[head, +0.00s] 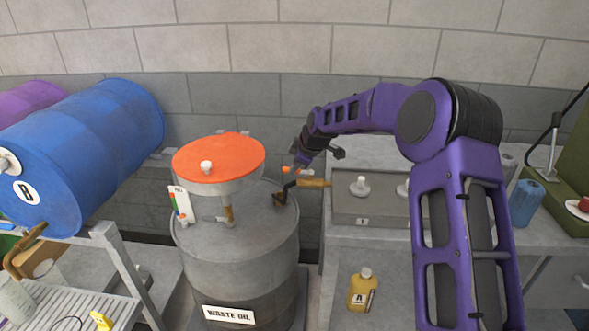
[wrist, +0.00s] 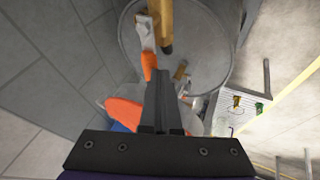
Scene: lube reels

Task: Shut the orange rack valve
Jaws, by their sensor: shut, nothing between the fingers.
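My gripper (head: 299,166) is shut and empty above the right rim of the grey waste oil drum (head: 235,270). In the wrist view its dark fingers (wrist: 157,85) are together. A small orange piece (wrist: 148,66) lies right at the fingertips, next to a pale fitting (wrist: 143,30); I cannot tell whether they touch. In the head view, orange bits (head: 308,171) show just below the gripper, beside a brass-coloured tube (head: 313,183) and a dark bent fitting (head: 281,195) on the drum. I cannot tell for sure whether this orange piece is the rack valve.
An orange-topped funnel (head: 220,155) stands on the waste oil drum. A blue drum (head: 85,150) marked B lies on a rack at left. A grey tray (head: 375,215) sits on the right bench, with a yellow bottle (head: 360,290) marked A below.

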